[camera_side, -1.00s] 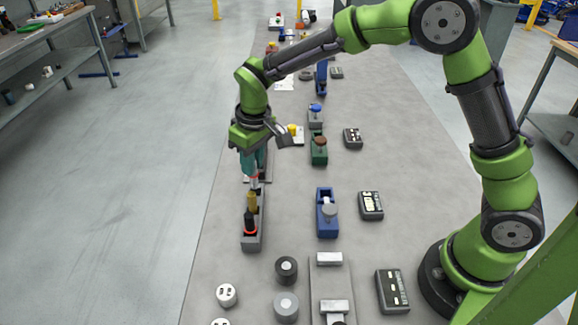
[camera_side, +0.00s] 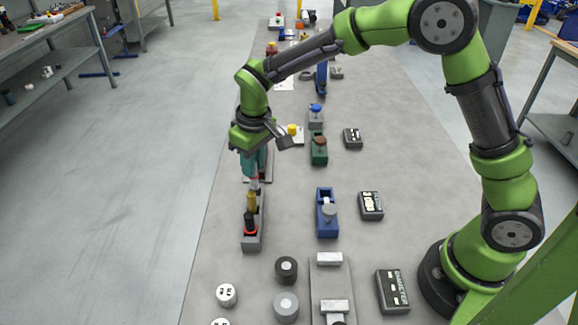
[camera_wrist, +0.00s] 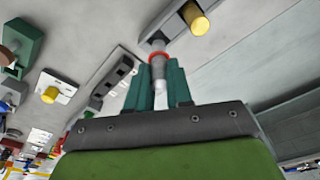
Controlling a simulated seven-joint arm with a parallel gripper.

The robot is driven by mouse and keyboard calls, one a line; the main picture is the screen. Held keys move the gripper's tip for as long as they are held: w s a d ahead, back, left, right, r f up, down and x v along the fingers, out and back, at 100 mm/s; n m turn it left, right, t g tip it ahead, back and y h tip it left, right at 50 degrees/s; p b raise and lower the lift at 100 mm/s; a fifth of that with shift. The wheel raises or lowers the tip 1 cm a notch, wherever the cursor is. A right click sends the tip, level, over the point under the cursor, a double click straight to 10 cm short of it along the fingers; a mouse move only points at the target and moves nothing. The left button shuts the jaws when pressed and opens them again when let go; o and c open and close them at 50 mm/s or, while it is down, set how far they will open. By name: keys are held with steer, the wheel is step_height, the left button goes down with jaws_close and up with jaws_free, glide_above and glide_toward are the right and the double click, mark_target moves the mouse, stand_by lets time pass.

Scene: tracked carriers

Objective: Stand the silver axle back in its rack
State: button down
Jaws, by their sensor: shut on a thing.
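The silver axle (camera_wrist: 158,72) with a red ring is between the teal fingers of my gripper (camera_wrist: 158,78) in the wrist view. My gripper (camera_side: 254,174) is shut on it and points down. In the side view the axle (camera_side: 254,185) shows as a short grey piece under the fingers, roughly upright. It is over the far end of the grey rack (camera_side: 252,243). The rack (camera_wrist: 172,20) also shows at the top of the wrist view. A gold axle (camera_side: 251,203) and a black axle with an orange ring (camera_side: 249,224) stand in it. Whether the silver axle's lower end is inside a hole is hidden.
A blue carrier (camera_side: 327,220) stands right of the rack, with a green carrier (camera_side: 319,152) farther back. Dark boxes (camera_side: 371,205) line the right. Round pieces (camera_side: 286,270) stand in front. Bare table lies between the rack and the blue carrier.

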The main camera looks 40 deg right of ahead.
mark_target(255, 188)
steer(key=shift+f, duration=2)
stand_by(1.5)
steer(key=shift+c, duration=2.3)
jaws_free()
steer(key=shift+r, duration=3.5)
